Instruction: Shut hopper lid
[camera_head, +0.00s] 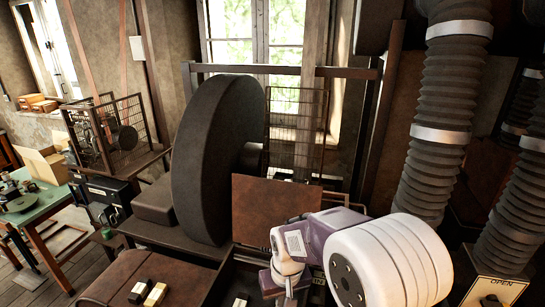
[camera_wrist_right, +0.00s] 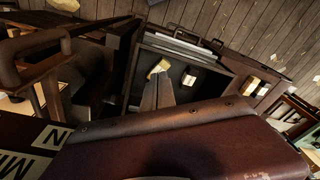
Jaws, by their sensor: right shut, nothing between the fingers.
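The brown hopper lid (camera_head: 262,205) stands raised, close to upright, at the back of the open dark hopper box in the head view. A brown riveted panel (camera_wrist_right: 190,150), which looks like this lid up close, fills the bottom of the right wrist view. My right gripper (camera_wrist_right: 158,84) shows there as two pale fingers, shut and empty, above the dark hopper interior; their lower part is hidden by the panel's edge. In the head view my right arm covers the lid's lower right, and I cannot tell if they touch. My left gripper is in neither view.
A large dark wheel (camera_head: 215,160) stands left of the lid. A brown box (camera_head: 125,277) with small pale blocks lies at the front left. Ribbed hoses (camera_head: 437,130) and an OPEN sign (camera_head: 492,293) are on the right. A green table (camera_head: 32,205) stands far left.

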